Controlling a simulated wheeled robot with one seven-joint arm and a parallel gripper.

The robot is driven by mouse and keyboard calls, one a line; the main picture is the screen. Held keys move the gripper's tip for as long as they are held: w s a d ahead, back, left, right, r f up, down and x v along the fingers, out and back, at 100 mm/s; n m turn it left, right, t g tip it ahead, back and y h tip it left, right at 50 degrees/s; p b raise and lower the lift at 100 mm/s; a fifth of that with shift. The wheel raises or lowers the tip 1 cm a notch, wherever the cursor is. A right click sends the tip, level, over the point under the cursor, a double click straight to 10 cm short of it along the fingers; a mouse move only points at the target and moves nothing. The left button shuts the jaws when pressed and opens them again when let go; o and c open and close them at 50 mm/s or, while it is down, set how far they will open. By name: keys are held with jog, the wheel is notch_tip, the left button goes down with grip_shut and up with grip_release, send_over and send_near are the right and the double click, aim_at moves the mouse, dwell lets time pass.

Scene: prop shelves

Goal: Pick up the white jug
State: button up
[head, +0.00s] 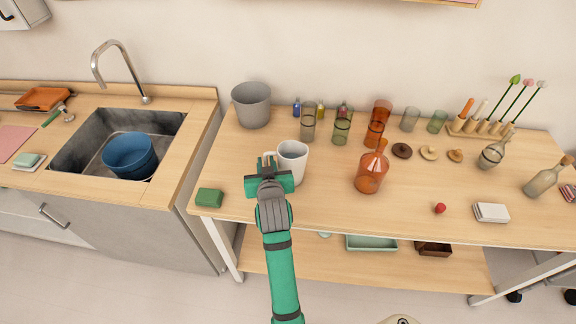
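The white jug (294,158) stands upright on the wooden table, left of the middle. Its open top faces up, and a pale handle shows on its left side. My gripper (268,176) is at the jug's near left side, with its green body overlapping the jug's lower part in the head view. The fingers are mostly hidden behind the gripper body and wrist. I cannot tell whether they touch the jug or its handle, or how far apart they are.
A grey bucket (251,106) stands behind the jug, and a green sponge (209,197) lies to the left. An orange bottle (371,172) and several glasses stand to the right. A sink with a blue basin (129,156) is at far left. The table's front edge is close.

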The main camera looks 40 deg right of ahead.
jog(key=shift+w+d+f, duration=0.25)
jog(key=shift+w, duration=0.15)
grip_shut()
jog(key=shift+r, duration=0.1)
jog(key=shift+r, duration=0.15)
